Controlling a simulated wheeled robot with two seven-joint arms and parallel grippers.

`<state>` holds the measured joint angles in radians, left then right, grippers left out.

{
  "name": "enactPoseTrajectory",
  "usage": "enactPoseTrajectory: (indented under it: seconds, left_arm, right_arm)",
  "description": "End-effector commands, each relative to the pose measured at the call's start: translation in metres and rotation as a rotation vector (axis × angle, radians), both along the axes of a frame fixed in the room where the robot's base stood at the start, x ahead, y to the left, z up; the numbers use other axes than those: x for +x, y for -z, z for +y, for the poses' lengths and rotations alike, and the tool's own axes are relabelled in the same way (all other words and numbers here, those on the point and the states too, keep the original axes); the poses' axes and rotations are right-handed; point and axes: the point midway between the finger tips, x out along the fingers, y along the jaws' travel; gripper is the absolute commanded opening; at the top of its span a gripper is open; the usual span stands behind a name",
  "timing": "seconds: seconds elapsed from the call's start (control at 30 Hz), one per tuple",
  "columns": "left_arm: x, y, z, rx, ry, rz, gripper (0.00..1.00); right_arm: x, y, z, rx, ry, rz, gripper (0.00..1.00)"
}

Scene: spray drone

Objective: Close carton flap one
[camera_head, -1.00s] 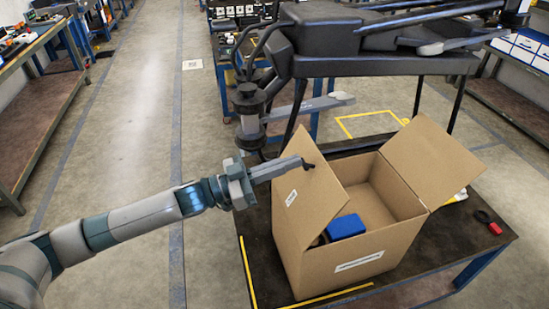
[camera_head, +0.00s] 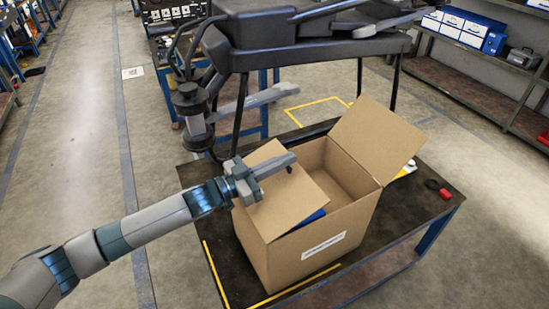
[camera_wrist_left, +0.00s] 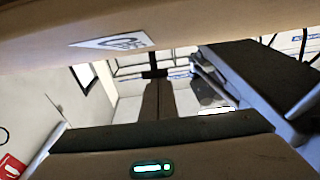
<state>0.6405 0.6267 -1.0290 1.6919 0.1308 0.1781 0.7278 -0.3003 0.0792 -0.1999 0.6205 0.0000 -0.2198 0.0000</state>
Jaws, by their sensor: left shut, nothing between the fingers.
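The open cardboard carton (camera_head: 300,261) stands on a dark workbench. Its left flap (camera_head: 284,215) leans inward over the opening and hides most of a blue item (camera_head: 312,218) inside. Its right flap (camera_head: 378,139) stands up and leans outward. My left gripper (camera_head: 292,160) is shut and empty, lying along the outer face of the left flap near its upper edge. I cannot tell whether it touches. In the left wrist view, the shut fingers (camera_wrist_left: 155,100) show below a tan cardboard surface (camera_wrist_left: 60,35) with a white label. My right gripper is not in view.
A large black spray drone (camera_head: 270,45) stands behind the carton, its dark nozzle part close to my left gripper. A red and black item (camera_head: 438,188) lies on the workbench (camera_head: 215,222) at right. Floor at left is clear.

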Motion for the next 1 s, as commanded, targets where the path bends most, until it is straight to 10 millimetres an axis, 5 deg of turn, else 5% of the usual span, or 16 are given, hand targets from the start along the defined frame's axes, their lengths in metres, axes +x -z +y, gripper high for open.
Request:
enactPoseTrajectory:
  seconds: [0.4,1.0]
  left_arm:
    - [0.007,0.023,-0.012,0.042,0.0,0.032,0.0]
    - [0.008,0.026,-0.013,0.041,0.0,0.031,0.0]
  right_arm:
    - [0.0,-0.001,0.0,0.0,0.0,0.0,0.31]
    - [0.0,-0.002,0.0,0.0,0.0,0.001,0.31]
